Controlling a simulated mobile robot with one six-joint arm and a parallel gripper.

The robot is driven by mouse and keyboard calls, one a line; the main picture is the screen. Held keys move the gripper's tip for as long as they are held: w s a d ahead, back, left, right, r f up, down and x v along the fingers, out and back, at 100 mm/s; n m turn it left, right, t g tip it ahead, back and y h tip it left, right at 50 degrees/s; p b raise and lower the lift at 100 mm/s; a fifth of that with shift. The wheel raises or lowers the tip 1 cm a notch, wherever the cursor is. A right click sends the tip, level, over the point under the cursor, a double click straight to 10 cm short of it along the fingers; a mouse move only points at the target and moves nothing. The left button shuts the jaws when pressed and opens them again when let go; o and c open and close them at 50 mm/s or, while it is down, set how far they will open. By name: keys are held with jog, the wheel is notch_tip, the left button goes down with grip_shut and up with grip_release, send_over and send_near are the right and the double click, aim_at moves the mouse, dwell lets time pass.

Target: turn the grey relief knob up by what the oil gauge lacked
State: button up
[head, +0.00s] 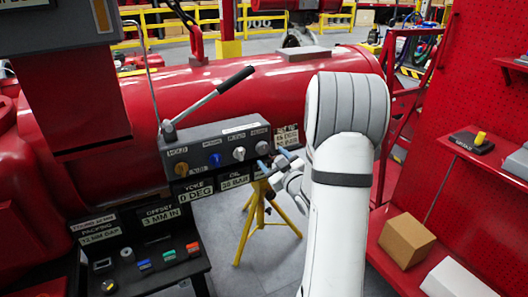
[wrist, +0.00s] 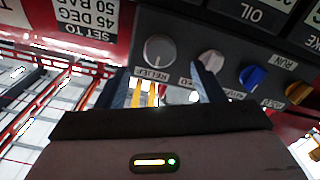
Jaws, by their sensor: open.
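The grey relief knob (head: 262,147) is the rightmost knob on the front of the grey control box (head: 205,150). In the wrist view, where the panel appears upside down, the relief knob (wrist: 158,50) shows a pale pointer line above its RELIEF label. My gripper (head: 273,160) is open and empty just in front of the box's right end. In the wrist view my gripper (wrist: 164,88) has its fingers spread, with the knob beyond the tips and apart from them. The oil gauge plate (head: 235,182) appears to read 38 BAR, though small.
A second grey knob (head: 239,153), a blue knob (head: 215,160) and an orange knob (head: 181,168) line the box. A set-to label (head: 287,137) ends in 50 BAR. A lever (head: 212,98) rises above the box. A yellow tripod stand (head: 252,225) stands below.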

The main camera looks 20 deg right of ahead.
aim_at(264, 149)
jog(key=w, duration=0.6)
jog(key=shift+a+p, duration=0.15)
jog(key=shift+p, duration=0.25)
jog(key=shift+c, duration=0.3)
jog(key=c, duration=0.9)
